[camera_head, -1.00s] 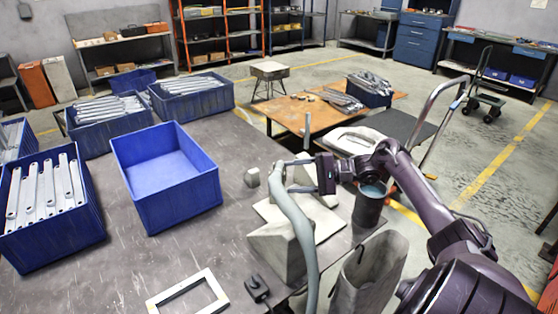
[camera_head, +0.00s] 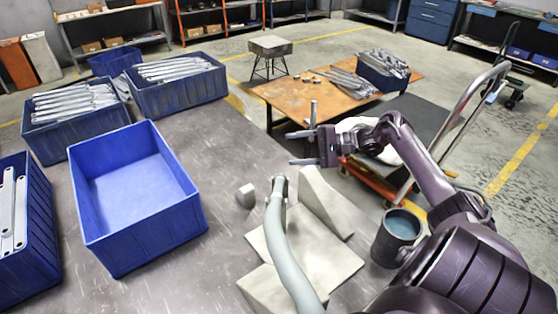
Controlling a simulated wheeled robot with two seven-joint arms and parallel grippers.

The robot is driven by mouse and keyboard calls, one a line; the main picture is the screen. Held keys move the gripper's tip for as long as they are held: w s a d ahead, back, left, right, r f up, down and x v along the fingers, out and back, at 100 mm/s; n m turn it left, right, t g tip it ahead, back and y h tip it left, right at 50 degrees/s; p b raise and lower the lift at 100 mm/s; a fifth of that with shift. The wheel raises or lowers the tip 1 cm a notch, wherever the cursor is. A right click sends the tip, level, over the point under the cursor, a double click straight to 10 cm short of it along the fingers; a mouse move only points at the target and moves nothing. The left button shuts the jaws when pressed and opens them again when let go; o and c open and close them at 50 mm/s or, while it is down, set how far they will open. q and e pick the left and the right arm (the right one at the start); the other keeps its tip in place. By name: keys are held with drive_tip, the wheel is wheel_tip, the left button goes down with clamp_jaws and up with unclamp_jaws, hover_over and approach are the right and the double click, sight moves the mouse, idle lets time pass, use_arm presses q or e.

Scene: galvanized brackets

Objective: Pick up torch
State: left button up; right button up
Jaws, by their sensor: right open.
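The torch (camera_head: 279,186) appears as the grey end of a thick curved hose (camera_head: 284,240), which rises over a pale stand (camera_head: 315,258) on the near table. My right gripper (camera_head: 296,148) is open and empty. In the picture it sits just above and right of the torch end, its two fingers pointing left. A gap shows between fingers and torch. How far apart they are in depth I cannot tell. Part of the torch is hidden by the stand's wedge-shaped pieces. My left gripper is out of view.
An empty blue bin (camera_head: 137,190) stands left of the torch. Blue bins with metal brackets (camera_head: 175,85) stand behind and at far left. An orange table (camera_head: 290,97) stands beyond.

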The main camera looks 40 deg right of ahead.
drive_tip(key=b, duration=1.8)
approach(278, 189)
drive_tip(key=w+a+f, duration=0.2)
drive_tip(key=a, duration=0.2)
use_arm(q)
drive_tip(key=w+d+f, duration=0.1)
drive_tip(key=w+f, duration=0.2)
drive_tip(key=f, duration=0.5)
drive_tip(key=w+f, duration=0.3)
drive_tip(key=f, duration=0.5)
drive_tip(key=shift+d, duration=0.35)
use_arm(e)
drive_tip(key=x, duration=0.8)
drive_tip(key=shift+s, duration=0.2)
drive_tip(key=shift+a+r, duration=0.1)
drive_tip(key=shift+r, duration=0.05)
drive_tip(key=shift+c, duration=0.4)
drive_tip(key=c, duration=0.9)
drive_tip(key=shift+c, duration=0.4)
drive_tip(key=shift+r, duration=0.2)
